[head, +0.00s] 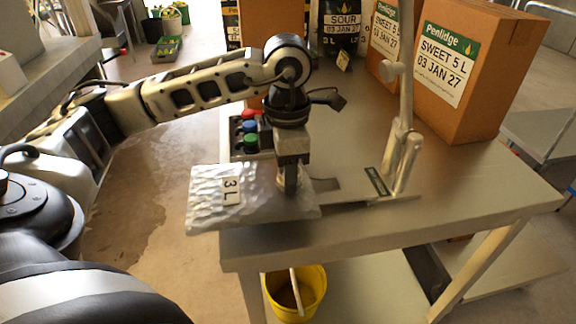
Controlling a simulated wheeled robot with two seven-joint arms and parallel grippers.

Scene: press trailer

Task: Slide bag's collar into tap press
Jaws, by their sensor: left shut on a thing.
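The silver bag (256,200), marked "3 L", lies flat over the table's front left corner, with its left part sticking out past the edge. My left gripper (289,186) points down and is shut on the bag near its right side. The fingers hide the bag's collar, so I cannot see how it is gripped. The tap press (403,150) is a metal upright with a lever, to the right of the bag. Its flat base plate (335,190) reaches left toward the gripper; I cannot tell whether the collar touches it. My right gripper is not in view.
The metal table (460,185) carries a "SWEET 5 L" carton (475,75) behind the press and more cartons at the back. A yellow bucket (312,290) is under the table. The tabletop right of the press is clear.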

